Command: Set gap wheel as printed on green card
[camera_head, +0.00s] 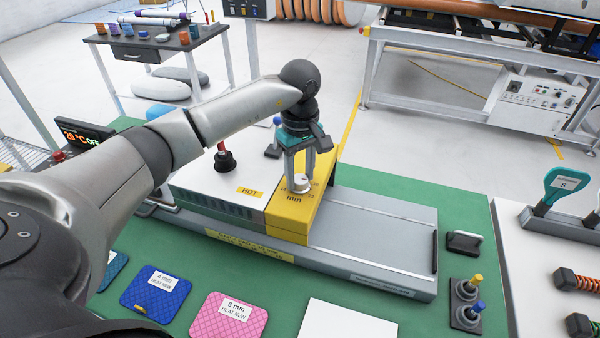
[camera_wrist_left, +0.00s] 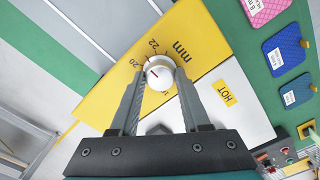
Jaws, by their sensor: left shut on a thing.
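The gap wheel is a small white knob (camera_head: 301,184) on top of the yellow block (camera_head: 290,215), beside the printed "mm". In the left wrist view the knob (camera_wrist_left: 158,74) has a red mark on its left part, and the scale shows 20 and 22 near it. The exact reading is too small to tell. My left gripper (camera_head: 302,178) points down and is shut on the knob, one finger on each side. A teal-green card (camera_head: 113,268) lies at the left, partly hidden by my arm; no print on it is readable. My right gripper is out of view.
A blue card (camera_head: 155,293) marked "HEAT NEW" and a pink card (camera_head: 232,316) marked "8 mm" lie in front on the green table. A white casing (camera_head: 215,190) marked "HOT" adjoins the yellow block. A bare grey bed (camera_head: 375,235) extends right.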

